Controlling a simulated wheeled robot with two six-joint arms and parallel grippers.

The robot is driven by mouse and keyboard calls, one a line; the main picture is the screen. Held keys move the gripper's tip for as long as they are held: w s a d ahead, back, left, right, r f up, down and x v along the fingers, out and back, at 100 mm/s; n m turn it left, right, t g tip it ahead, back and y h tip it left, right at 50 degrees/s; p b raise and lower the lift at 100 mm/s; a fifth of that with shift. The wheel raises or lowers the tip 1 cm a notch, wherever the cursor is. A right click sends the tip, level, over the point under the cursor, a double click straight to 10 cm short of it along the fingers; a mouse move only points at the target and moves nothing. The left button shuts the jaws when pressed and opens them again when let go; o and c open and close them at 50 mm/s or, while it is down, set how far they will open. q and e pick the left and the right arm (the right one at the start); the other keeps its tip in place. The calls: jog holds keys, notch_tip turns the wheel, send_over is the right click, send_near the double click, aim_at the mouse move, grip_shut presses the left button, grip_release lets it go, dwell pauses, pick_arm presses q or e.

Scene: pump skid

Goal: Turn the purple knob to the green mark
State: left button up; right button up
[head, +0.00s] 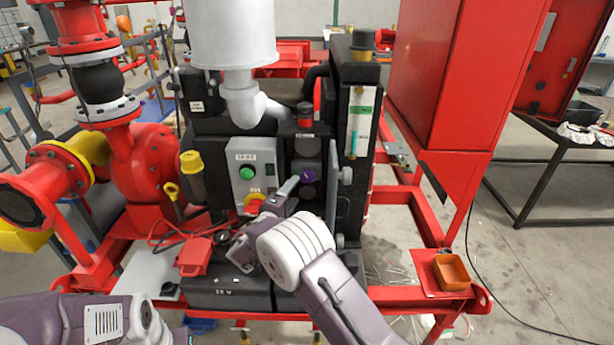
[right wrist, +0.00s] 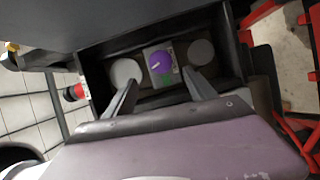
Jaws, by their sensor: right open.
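The purple knob (head: 308,176) sits inside a dark recess of the pump unit, partly hidden by my gripper in the head view. In the right wrist view the purple knob (right wrist: 160,61) shows a short pale pointer line and sits on a light plate. A green patch (right wrist: 163,81) shows just below it in that picture. My right gripper (right wrist: 160,76) is open, its two fingers pointing into the recess, one to each side of the knob. The knob appears just past the gap between the tips; no contact shows. My left arm is at the lower left of the head view; its gripper is not seen.
Two grey round discs (right wrist: 126,71) flank the knob. A grey control box (head: 252,172) with a green button and red-yellow switch stands left of the recess. A dark panel (head: 332,190) borders it on the right. An orange tray (head: 452,272) is at right.

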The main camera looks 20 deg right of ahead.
aim_at(306, 181)
jog(key=x, duration=0.4)
jog(key=p+x, duration=0.1)
jog(key=x, duration=0.2)
jog(key=shift+w+d+f, duration=0.2)
jog(key=shift+d+f, duration=0.05)
jog(key=shift+d, duration=0.1)
jog(key=shift+w+d+r, duration=0.1)
jog(key=shift+w+d, duration=0.2)
jog(key=shift+w, duration=0.15)
jog(key=shift+c, duration=0.4)
jog(key=c, duration=1.3)
jog(key=shift+f+b, duration=0.3)
jog(key=n+t+b, duration=0.1)
jog(key=n+b, duration=0.2)
jog(key=b, duration=0.2)
jog(key=n+t+b, duration=0.1)
jog(key=n+b, duration=0.3)
jog(key=f+n+t+b, duration=0.1)
jog(key=n+t+b, duration=0.1)
jog(key=b, duration=0.3)
jog(key=shift+d+n+b, duration=0.15)
jog(key=shift+n+b, duration=0.2)
jog(key=shift+n, duration=0.55)
jog(key=shift+r+n+t+y+b, duration=0.1)
jog(key=shift+n+t+y+b, duration=0.25)
jog(key=shift+n+b, duration=0.6)
jog(key=shift+n+t+y+b, duration=0.3)
jog(key=shift+n+b, duration=0.35)
jog(key=shift+n, duration=0.6)
